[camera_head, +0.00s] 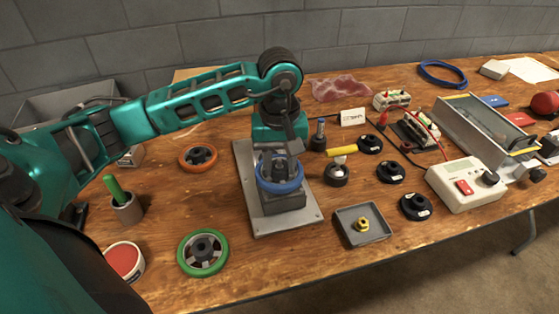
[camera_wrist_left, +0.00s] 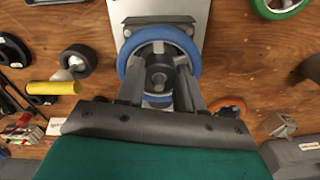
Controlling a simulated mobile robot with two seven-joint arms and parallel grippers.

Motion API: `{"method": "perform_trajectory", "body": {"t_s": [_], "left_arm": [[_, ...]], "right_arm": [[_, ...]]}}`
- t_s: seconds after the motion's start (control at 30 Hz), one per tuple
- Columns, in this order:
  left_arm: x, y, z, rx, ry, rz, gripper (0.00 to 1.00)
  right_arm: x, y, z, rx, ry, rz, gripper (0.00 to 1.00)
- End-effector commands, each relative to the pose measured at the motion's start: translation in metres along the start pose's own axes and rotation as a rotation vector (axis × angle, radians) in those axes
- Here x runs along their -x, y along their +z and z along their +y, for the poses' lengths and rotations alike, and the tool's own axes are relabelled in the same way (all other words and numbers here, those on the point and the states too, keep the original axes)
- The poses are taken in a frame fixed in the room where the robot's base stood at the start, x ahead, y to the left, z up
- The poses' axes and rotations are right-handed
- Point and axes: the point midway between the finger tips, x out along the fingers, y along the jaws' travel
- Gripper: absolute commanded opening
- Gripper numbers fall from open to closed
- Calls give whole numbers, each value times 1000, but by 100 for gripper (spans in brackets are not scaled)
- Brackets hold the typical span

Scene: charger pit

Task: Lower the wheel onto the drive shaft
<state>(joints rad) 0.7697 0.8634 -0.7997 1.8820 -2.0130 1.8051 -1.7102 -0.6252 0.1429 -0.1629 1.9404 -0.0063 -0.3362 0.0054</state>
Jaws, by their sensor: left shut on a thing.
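The blue wheel (camera_head: 280,190) is over the dark block (camera_head: 284,203) on the grey plate (camera_head: 245,160). My left gripper (camera_head: 280,172) is shut on the wheel from above. In the left wrist view the wheel (camera_wrist_left: 190,45) shows its blue rim around a dark hub between my two fingers (camera_wrist_left: 160,80). The wheel looks roughly level. The drive shaft is largely hidden by the wheel and fingers, so I cannot tell whether the hub is around it or just above it. My right gripper is not in view.
A green wheel (camera_head: 190,262) and an orange wheel (camera_head: 186,158) lie left of the plate. A square tray (camera_head: 378,233) with a yellow nut is at right. Several black discs, a yellow-handled tool (camera_head: 342,151) and a meter (camera_head: 455,180) are further right.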

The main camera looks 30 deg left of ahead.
Motion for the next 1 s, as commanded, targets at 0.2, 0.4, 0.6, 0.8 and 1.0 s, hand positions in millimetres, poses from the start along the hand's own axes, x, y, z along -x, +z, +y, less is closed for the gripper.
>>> {"method": "perform_trajectory", "body": {"t_s": [0.2,0.4,0.6,0.8,1.0], "left_arm": [[-4,0,0,0,1,1,0],[-4,0,0,0,1,1,47],[-5,0,0,0,0,0,47],[-5,0,0,0,0,0,47],[3,0,0,0,0,0,47]], "right_arm": [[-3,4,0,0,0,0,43],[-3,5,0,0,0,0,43],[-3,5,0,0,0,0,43],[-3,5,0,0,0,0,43],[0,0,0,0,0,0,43]]}}
